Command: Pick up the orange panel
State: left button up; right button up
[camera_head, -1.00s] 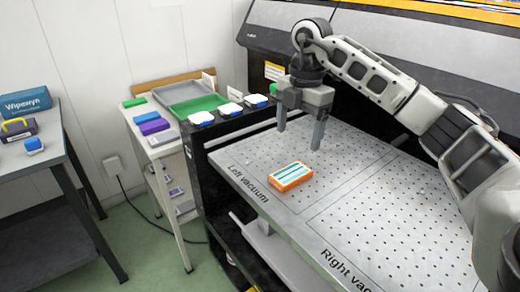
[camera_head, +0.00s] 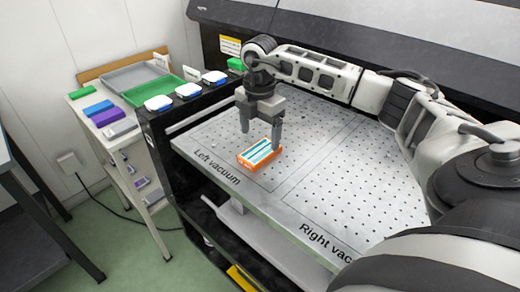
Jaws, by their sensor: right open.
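The orange panel (camera_head: 257,157), a small block with white and teal stripes on top, lies flat on the left vacuum area of the perforated bed (camera_head: 215,139). My right gripper (camera_head: 261,141) is just above and around the panel's far part, pointing down, with its two fingers apart. One finger is behind the panel and the other is at its right side. I cannot tell whether they touch it. My left gripper is not in view.
A side cart holds a green tray (camera_head: 150,91) and coloured blocks (camera_head: 98,107). The right vacuum area (camera_head: 340,190) is clear.

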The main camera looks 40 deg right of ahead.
aim_at(260, 151)
notch_tip(260, 151, down, 5)
jog(key=shift+p, duration=0.4)
jog(key=c, duration=1.1)
jog(key=shift+c, duration=0.3)
jog(key=shift+r, duration=0.2)
